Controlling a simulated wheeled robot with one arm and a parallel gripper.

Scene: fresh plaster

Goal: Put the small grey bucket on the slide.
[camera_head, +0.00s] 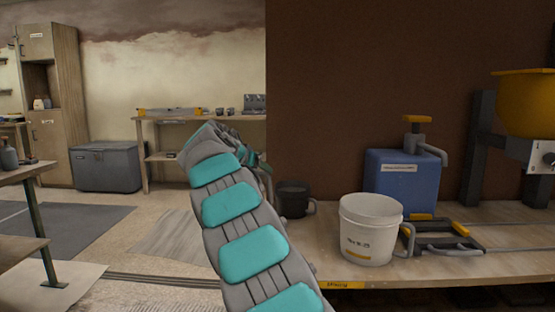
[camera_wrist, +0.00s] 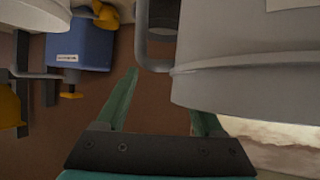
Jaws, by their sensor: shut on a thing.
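My gripper (camera_wrist: 165,90) is shut on a light grey bucket (camera_wrist: 245,75), large and close at the right of the wrist view. The bucket hides part of one finger, so the exact hold is unclear. In the head view my arm covers the gripper and most or all of this bucket. A low black-and-yellow frame (camera_head: 460,229) with rails, apparently the slide, lies on the bench at the right, behind the white bucket (camera_head: 370,230). A dark bucket (camera_head: 293,199) with a side handle stands on the bench just right of my arm; it seems to show in the wrist view too (camera_wrist: 165,18).
The wooden bench (camera_head: 320,262) also carries a blue container (camera_head: 400,180) with a yellow-topped tap. A yellow hopper (camera_head: 525,100) on a dark post overhangs the bench's right end. The white bucket stands between my arm and the frame. Open floor lies at the left.

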